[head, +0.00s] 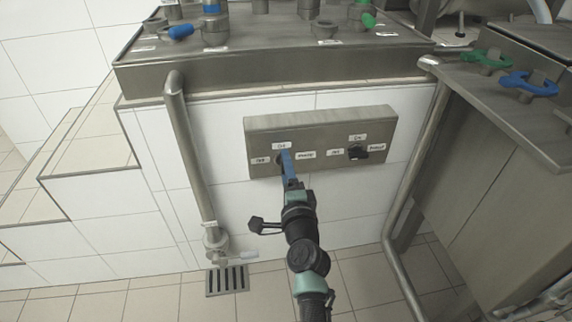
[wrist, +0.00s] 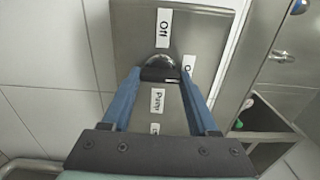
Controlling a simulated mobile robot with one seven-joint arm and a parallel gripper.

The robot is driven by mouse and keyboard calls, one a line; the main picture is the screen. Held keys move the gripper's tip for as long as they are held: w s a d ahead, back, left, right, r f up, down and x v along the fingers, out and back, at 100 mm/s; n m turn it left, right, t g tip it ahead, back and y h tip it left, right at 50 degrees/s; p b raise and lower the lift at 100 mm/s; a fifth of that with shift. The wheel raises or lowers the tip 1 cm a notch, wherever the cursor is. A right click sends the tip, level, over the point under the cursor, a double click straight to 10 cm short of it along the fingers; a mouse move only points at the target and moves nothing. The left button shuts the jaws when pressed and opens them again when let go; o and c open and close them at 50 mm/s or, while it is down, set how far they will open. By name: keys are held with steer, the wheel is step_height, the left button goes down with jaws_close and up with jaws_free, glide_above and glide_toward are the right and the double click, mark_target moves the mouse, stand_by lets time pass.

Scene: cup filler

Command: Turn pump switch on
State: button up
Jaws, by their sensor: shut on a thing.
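A grey metal control panel (head: 320,132) is fixed to the white tiled wall. Its left switch is mostly hidden behind my gripper (head: 285,156) in the head view. In the wrist view the switch shows as a dark round knob (wrist: 160,69) between the fingertips of my gripper (wrist: 161,77). My blue fingers are shut on this knob from both sides. White labels around it read "Off" (wrist: 163,27) and "Pump" (wrist: 157,101), and a third beside the right fingertip is partly covered. I cannot tell which way the knob points.
A second black switch (head: 357,153) with its own labels is at the panel's right. A steel counter (head: 260,68) with several fittings overhangs the panel. Vertical pipes (head: 190,150) stand left and right, and a steel cabinet (head: 490,150) is at the right.

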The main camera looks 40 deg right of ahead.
steer(key=shift+f, duration=0.1)
steer(key=o, duration=1.4)
steer(key=p+v, duration=0.3)
steer(key=v, duration=1)
